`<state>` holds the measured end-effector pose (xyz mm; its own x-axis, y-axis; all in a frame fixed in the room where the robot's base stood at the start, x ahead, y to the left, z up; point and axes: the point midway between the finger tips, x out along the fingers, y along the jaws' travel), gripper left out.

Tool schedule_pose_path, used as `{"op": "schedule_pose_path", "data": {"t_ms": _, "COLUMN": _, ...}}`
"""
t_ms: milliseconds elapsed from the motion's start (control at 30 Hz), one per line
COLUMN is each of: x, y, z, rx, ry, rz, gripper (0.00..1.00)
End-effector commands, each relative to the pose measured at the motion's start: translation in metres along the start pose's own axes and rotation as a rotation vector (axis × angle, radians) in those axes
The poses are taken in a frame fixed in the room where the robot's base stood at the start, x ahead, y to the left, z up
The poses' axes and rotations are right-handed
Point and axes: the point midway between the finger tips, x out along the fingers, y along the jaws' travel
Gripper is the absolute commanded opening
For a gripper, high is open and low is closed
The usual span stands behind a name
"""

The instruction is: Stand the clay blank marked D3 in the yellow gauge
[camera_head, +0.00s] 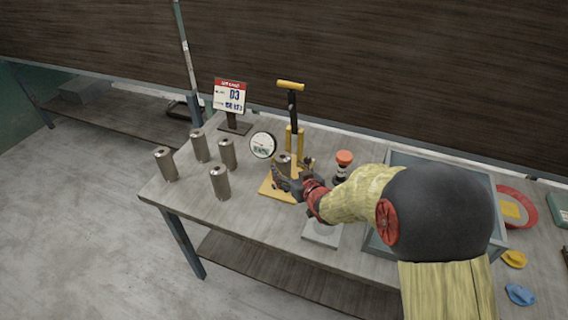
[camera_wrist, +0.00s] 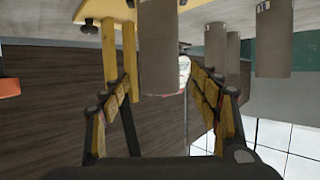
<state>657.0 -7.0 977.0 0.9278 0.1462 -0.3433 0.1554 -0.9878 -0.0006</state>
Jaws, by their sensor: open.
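A grey clay blank (camera_head: 284,160) stands upright at the yellow gauge (camera_head: 272,190), over its base plate and by its posts. I cannot read a mark on this blank. My gripper (camera_head: 283,175) is open at the blank. In the wrist view, which is upside down, the blank (camera_wrist: 160,45) lies between the spread fingers of my gripper (camera_wrist: 162,82), with gaps on both sides. The gauge has a round dial (camera_head: 262,145) and a yellow-topped lever (camera_head: 291,86). A sign (camera_head: 230,96) reads D3.
Several other grey blanks (camera_head: 220,183) stand upright on the left of the table (camera_head: 262,222). An orange-topped item (camera_head: 344,158) stands right of the gauge. A grey slab (camera_head: 322,232) and a large tray (camera_head: 398,158) lie farther right. The table's front left is clear.

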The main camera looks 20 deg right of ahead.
Motion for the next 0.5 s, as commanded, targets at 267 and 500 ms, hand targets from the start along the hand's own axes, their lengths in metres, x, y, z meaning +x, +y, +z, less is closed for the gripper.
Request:
{"op": "schedule_pose_path", "data": {"t_ms": 267, "x": -0.053, "y": 0.001, "z": -0.002, "rx": 0.001, "ry": 0.001, "rz": 0.002, "gripper": 0.62}}
{"op": "schedule_pose_path", "data": {"t_ms": 500, "x": -0.071, "y": 0.002, "z": -0.005, "rx": -0.004, "ry": -0.006, "rz": 0.008, "gripper": 0.62}}
